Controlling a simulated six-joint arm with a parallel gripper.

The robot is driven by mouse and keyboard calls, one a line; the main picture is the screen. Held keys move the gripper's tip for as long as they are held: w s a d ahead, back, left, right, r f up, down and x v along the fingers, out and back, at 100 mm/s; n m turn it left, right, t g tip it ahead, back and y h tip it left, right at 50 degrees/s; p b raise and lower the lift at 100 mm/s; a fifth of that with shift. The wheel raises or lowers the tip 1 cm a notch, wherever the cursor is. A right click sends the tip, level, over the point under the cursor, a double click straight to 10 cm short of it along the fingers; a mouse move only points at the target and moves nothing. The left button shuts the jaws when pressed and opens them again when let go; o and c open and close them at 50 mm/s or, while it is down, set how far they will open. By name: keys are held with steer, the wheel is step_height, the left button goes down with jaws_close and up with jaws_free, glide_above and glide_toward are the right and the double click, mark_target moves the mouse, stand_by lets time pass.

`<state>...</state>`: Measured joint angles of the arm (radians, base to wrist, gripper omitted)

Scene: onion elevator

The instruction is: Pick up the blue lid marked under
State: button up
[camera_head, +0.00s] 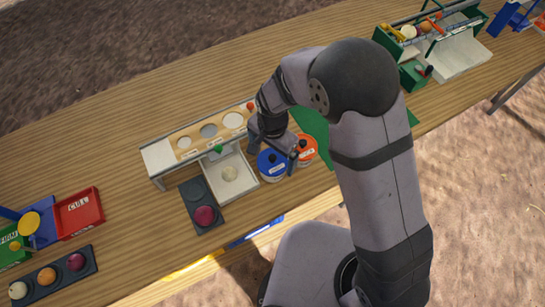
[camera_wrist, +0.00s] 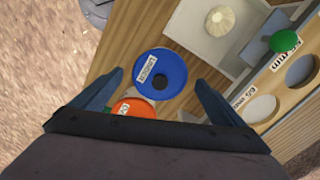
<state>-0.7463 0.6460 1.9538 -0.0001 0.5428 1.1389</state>
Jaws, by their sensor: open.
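The blue lid (camera_head: 271,166) is round, with a dark knob or spot in its middle and a white label whose small text I cannot read surely. In the wrist view the blue lid (camera_wrist: 172,65) lies between and just beyond the two fingertips. My gripper (camera_head: 273,148) is open above it, with one finger on each side. In the wrist view my gripper (camera_wrist: 159,78) is empty, and I see no finger touching the lid. In the head view the fingers partly cover the lid.
An orange lid (camera_head: 306,150) stands close beside the blue one; it also shows near the left finger in the wrist view (camera_wrist: 128,105). A pale tray (camera_head: 238,187) with an onion (camera_head: 230,173) and a wooden rack with holes (camera_head: 158,160) stand left. A dark tray (camera_head: 193,195) holds a red onion.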

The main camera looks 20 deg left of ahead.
steer(key=shift+f, duration=0.45)
steer(key=shift+c, duration=0.6)
steer(key=c, duration=1)
steer(key=shift+r, duration=0.1)
